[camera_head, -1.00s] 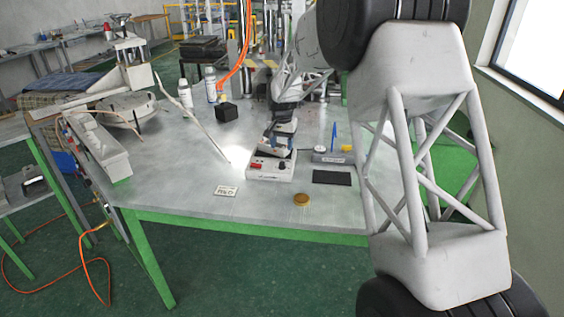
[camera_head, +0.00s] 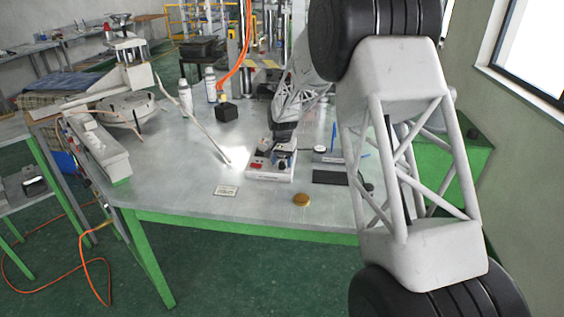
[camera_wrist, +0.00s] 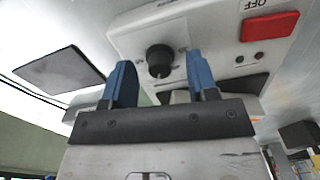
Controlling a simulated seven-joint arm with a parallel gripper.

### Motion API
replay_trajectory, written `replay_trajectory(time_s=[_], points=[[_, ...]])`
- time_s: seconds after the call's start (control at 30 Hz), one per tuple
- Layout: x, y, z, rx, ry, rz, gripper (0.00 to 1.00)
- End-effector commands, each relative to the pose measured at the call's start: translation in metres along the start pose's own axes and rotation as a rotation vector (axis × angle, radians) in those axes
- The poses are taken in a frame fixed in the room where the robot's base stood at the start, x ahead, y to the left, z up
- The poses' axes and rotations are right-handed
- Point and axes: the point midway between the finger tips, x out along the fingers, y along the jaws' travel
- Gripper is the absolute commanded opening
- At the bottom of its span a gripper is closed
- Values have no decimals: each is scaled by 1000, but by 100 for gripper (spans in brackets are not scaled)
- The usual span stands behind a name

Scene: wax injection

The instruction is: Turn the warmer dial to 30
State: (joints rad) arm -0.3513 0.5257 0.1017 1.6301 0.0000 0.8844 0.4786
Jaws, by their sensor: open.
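The warmer (camera_head: 266,176) is a white box on the metal table, with my gripper (camera_head: 284,150) low over its top. In the wrist view the warmer (camera_wrist: 126,40) fills the upper middle. Its round black dial (camera_wrist: 159,61) stands on a white plate. My gripper's two blue fingers (camera_wrist: 159,66) are apart, one on each side of the dial, with gaps visible between. I cannot tell how far above the panel the tips are. The dial's scale is too small to read. A red switch (camera_wrist: 270,26) lies right of the dial, beside an "OFF" mark.
A black pad (camera_head: 331,177) lies right of the warmer. A grey box (camera_head: 326,157) with a blue pen stands behind it. A gold disc (camera_head: 301,200) and a small card (camera_head: 226,191) lie in front. The front of the table is mostly clear.

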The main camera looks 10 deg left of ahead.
Motion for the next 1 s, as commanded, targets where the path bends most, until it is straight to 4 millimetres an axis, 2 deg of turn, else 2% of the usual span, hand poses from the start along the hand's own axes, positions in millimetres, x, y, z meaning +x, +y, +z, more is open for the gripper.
replay_trajectory(time_s=[0.37, 0.67, 1.0], points=[[3, 0, 0, 0, 0, 0, 52], [3, 0, 0, 0, 0, 0, 6], [3, 0, 0, -31, 0, 0, 5]])
